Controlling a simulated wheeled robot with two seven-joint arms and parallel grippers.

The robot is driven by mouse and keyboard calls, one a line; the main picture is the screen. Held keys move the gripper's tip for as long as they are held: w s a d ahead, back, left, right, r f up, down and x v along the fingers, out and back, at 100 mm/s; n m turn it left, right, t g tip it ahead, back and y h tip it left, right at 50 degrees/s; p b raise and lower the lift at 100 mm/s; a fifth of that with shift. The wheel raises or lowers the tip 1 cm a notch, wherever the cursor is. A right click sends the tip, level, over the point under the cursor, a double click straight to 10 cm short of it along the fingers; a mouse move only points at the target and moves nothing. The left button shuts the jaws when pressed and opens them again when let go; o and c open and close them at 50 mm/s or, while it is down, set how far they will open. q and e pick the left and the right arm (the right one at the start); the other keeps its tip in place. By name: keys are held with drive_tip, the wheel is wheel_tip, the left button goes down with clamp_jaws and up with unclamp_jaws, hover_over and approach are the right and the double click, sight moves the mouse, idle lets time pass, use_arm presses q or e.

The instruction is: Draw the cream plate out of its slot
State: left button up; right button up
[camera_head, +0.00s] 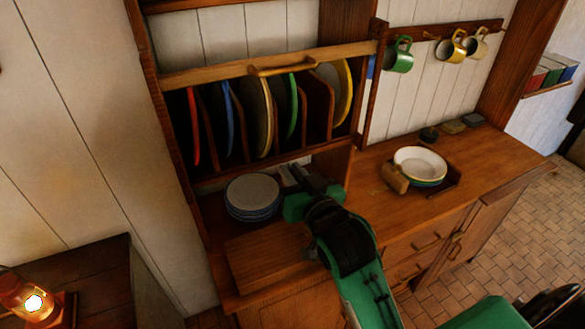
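The cream plate (257,112) stands on edge in the middle slot of the wooden plate rack, between a blue-rimmed plate (229,118) and a green-rimmed plate (291,106). My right gripper (293,176) is below and slightly right of it in the picture, over the counter beside a stack of plates. It appears apart from the cream plate. Its fingers point up and left toward the rack, but they are too small to tell whether they are open or shut. My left gripper is not in view.
A wooden rail (225,72) with a handle crosses the rack's top. A red-rimmed plate (193,126) and yellow-rimmed plate (344,92) stand at its ends. Stacked plates (252,190) sit below. A white bowl (420,162) in a wooden holder and hanging mugs (399,56) are right.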

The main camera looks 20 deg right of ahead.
sight(267, 132)
drive_tip(key=w+p, duration=0.1)
drive_tip(key=w, duration=0.3)
drive_tip(key=w+r+p, duration=0.1)
drive_tip(key=w+p, duration=0.1)
drive_tip(key=w, duration=0.2)
drive_tip(key=w+p, duration=0.2)
drive_tip(key=w, duration=0.2)
drive_tip(key=shift+w+a+r, duration=0.3)
drive_tip(key=shift+w+a, duration=0.05)
drive_tip(key=shift+w+f, duration=0.1)
drive_tip(key=shift+w, duration=0.5)
drive_tip(key=shift+c, duration=0.5)
clamp_jaws()
